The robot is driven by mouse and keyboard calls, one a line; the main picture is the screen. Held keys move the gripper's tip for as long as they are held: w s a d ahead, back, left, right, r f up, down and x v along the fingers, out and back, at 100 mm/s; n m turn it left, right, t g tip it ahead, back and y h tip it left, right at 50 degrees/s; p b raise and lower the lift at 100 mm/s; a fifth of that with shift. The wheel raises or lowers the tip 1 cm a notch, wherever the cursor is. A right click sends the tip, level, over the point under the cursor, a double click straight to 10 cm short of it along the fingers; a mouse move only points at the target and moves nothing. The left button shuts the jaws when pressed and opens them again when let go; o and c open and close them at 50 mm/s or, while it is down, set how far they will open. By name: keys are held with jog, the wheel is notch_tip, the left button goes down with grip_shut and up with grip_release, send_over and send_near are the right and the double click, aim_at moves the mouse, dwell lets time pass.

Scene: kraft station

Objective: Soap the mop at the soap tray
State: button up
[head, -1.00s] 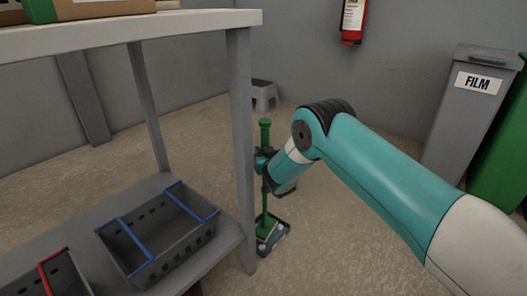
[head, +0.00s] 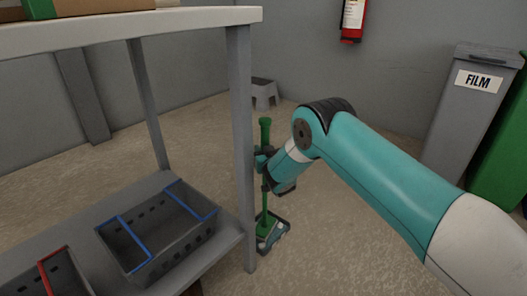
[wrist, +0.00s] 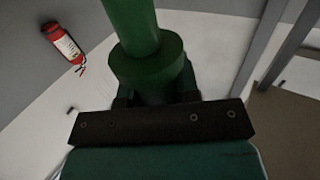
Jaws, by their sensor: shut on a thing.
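The green mop (head: 265,205) stands upright beyond the shelf's front post, partly hidden by the post and my gripper. My gripper (head: 263,162) is shut around the upper part of its handle. The wrist view shows the green handle and its wider collar (wrist: 148,75) rising between the jaws (wrist: 155,100). The mop's lower end is at a small dark tray with a pale rim (head: 279,239) on the floor, which looks like the soap tray. I cannot tell whether the mop head touches the tray's inside.
A grey shelf post (head: 242,150) stands very close left of the mop. A dark basket (head: 165,250) sits on the lower shelf. A grey stool (head: 265,95) stands by the wall. The FILM bin (head: 470,110) is at right. Floor right of the tray is clear.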

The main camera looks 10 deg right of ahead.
aim_at(266, 136)
jog(key=shift+f+b, duration=0.4)
jog(key=shift+f, duration=0.1)
dwell(0.9)
jog(key=shift+r, duration=0.1)
jog(key=shift+r+p, duration=2.75)
jog(key=shift+r, duration=1.25)
